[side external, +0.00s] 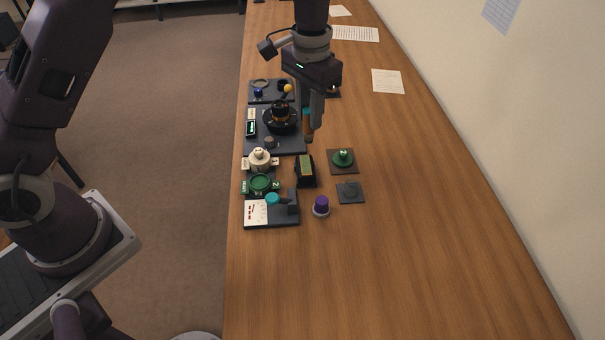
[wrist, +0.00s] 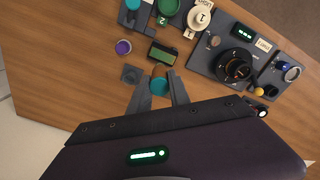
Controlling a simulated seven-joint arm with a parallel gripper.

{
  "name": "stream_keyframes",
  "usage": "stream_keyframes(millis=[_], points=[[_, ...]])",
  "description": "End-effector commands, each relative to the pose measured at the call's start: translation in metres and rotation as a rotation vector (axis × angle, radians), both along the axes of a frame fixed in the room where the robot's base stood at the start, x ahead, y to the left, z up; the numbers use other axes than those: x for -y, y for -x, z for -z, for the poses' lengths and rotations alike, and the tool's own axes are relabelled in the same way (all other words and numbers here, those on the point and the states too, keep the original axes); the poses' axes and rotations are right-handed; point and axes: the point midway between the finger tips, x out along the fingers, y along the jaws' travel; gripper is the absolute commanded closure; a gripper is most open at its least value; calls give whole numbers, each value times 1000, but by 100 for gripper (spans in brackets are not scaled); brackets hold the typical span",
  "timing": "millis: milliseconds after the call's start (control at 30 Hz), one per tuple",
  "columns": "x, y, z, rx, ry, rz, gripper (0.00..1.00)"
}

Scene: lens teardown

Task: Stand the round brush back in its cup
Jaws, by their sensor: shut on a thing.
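My gripper (side external: 310,118) is shut on the round brush (side external: 308,126), a slim upright piece with a teal top and a brown lower part. It hangs above the bench, to the right of the dark work tray. In the wrist view the teal top (wrist: 159,87) shows between the two fingers. A dark square base with a round middle (side external: 350,192) stands nearer the camera, also in the wrist view (wrist: 132,75). A purple round piece in a pale ring (side external: 321,206) stands beside it. I cannot tell for sure which piece is the brush's cup.
Trays with a black lens (side external: 280,119) and a white gauge plate (side external: 257,213) line the left.

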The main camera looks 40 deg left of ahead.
Motion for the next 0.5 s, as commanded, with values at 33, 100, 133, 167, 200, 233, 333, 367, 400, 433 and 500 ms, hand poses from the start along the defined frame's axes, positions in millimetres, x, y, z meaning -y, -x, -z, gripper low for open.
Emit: stream_keyframes(millis=[33, 100, 133, 167, 200, 233, 333, 367, 400, 433, 500], points=[[10, -4, 4, -1, 0, 2, 100], [30, -12, 11, -1, 0, 0, 100], [39, -16, 14, -1, 0, -1, 100], [49, -19, 18, -2, 0, -2, 100], [62, -22, 22, -1, 0, -1, 100], [71, -24, 24, -1, -1, -1, 100], [95, -28, 32, 1, -1, 2, 100], [100, -28, 34, 0, 0, 4, 100], [104, -28, 37, 0, 0, 4, 100], [105, -28, 39, -1, 0, 4, 100], [107, -28, 48, -1, 0, 3, 100]])
